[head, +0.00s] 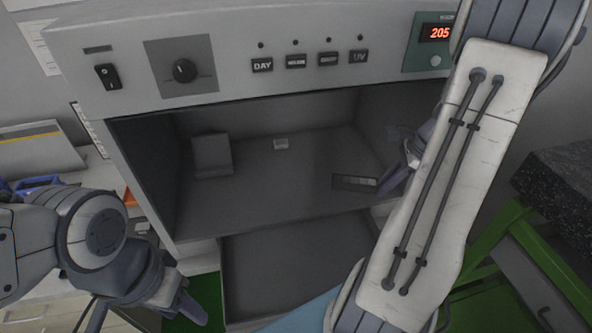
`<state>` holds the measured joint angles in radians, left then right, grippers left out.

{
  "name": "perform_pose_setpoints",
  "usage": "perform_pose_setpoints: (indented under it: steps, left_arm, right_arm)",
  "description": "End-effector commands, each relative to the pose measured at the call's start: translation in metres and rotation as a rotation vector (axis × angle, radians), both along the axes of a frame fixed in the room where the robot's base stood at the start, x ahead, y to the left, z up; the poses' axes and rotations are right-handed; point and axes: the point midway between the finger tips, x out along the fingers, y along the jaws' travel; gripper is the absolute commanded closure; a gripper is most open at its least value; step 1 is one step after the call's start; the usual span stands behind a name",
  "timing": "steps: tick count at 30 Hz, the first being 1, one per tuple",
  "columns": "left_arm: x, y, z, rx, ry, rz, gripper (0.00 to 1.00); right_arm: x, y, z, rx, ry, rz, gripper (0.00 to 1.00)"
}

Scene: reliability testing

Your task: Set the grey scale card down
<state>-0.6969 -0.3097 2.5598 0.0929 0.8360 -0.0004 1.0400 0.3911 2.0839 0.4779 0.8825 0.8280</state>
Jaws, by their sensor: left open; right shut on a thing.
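The grey scale card (352,182) is a small dark strip with a light patch at its right end. It is inside the light booth (250,85), over the right part of the booth floor (270,200). My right gripper (385,184) reaches in from the right and is shut on the card's right end. My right forearm hides part of that hand. I cannot tell whether the card touches the floor. My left gripper (190,303) is open and empty, low at the left in front of the booth.
A dark tray or drawer (290,265) extends below. A dark slab on a green frame (565,180) stands at right.

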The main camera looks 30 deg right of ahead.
Motion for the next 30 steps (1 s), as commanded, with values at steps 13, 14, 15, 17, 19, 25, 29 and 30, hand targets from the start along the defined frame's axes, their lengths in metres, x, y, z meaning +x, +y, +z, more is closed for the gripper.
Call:
perform_pose_setpoints:
  steps: [13,14,15,17,19,25,29,30]
  left_arm:
    - [0.000,0.000,0.005,0.000,0.000,0.000,0.50]
    - [0.000,0.000,0.006,0.000,0.000,0.000,0.50]
    - [0.000,0.000,0.006,0.000,0.000,0.000,0.50]
    - [0.000,0.000,0.006,0.000,0.000,0.000,0.50]
    - [0.000,0.000,0.006,0.000,0.000,0.000,0.50]
    - [0.000,0.000,0.003,0.000,0.000,0.000,0.50]
    - [0.000,0.000,0.002,0.000,0.000,0.000,0.50]
    - [0.000,0.000,0.002,0.000,0.000,0.000,0.50]
  right_arm:
    - [0.073,0.059,-0.056,0.003,0.004,0.005,1.00]
    - [0.077,0.061,-0.059,0.002,0.003,0.004,1.00]
    - [0.081,0.063,-0.061,0.002,0.002,0.003,1.00]
    - [0.084,0.065,-0.064,0.002,0.002,0.001,1.00]
    - [0.087,0.067,-0.067,0.001,0.001,-0.001,1.00]
    - [0.086,0.067,-0.096,0.004,0.004,-0.003,1.00]
    - [0.086,0.066,-0.106,0.001,0.001,-0.001,1.00]
    - [0.086,0.066,-0.107,0.000,0.001,-0.002,1.00]
